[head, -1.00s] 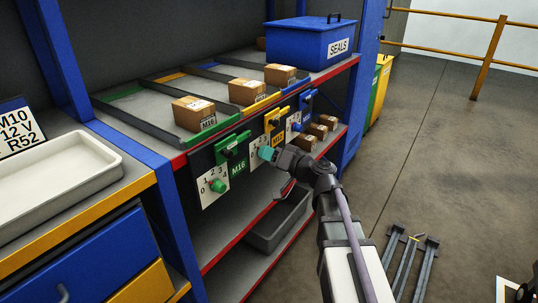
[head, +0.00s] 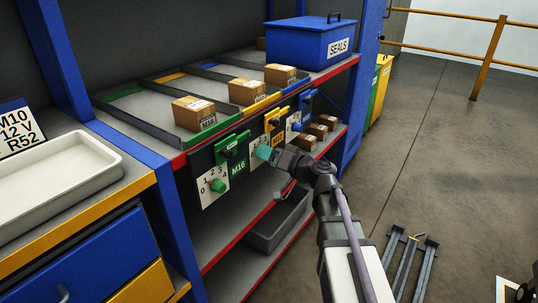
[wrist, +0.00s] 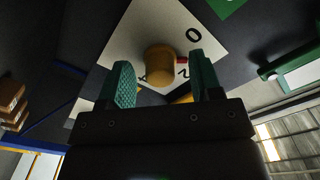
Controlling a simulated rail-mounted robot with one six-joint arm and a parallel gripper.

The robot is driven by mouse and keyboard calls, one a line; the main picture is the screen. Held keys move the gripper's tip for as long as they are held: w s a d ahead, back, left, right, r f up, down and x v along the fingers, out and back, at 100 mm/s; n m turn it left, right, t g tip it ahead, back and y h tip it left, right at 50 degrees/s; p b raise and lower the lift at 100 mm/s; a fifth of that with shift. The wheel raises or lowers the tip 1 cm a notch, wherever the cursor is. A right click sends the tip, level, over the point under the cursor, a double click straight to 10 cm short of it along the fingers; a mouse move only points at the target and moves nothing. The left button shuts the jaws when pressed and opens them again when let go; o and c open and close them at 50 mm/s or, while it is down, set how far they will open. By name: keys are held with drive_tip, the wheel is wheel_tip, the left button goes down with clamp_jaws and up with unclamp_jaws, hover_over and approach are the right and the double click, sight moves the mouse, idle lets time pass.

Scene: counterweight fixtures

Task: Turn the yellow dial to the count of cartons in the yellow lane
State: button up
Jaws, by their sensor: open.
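The yellow dial (wrist: 159,62) is a round knob on a white plate (wrist: 150,28) in the wrist view. A red mark shows on the knob's right side, between the printed 0 and 2. My gripper (wrist: 164,80) is open, with one teal finger on each side of the knob; I cannot tell whether they touch it. In the head view my gripper (head: 263,152) is at this plate and covers the dial. One carton (head: 247,91) shows in the yellow lane (head: 215,84), the middle lane on the shelf.
The green dial (head: 218,186) is at left, with a green latch (head: 233,146) above. A yellow latch (head: 274,120) sits just above my gripper. Other cartons are in the green (head: 200,113) and blue (head: 280,74) lanes. Small cartons (head: 318,130) lie at right.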

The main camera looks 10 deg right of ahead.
drive_tip(key=v, duration=1)
drive_tip(key=shift+s+d, duration=0.25)
drive_tip(key=shift+s, duration=0.05)
drive_tip(key=s+a+f+g+h, duration=0.2)
drive_tip(key=s+f+g+h, duration=0.45)
drive_tip(key=f, duration=0.25)
drive_tip(key=s+a+f+g+h, duration=0.3)
drive_tip(key=s+f+g+h, duration=0.3)
drive_tip(key=s+f+g, duration=0.15)
wheel_tip(320, 180, up, 27)
drive_tip(key=w+a+p, duration=0.1)
drive_tip(key=a+p, duration=0.1)
drive_tip(key=p, duration=2.5)
drive_tip(key=shift+f+y, duration=0.25)
drive_tip(key=shift+y, duration=0.1)
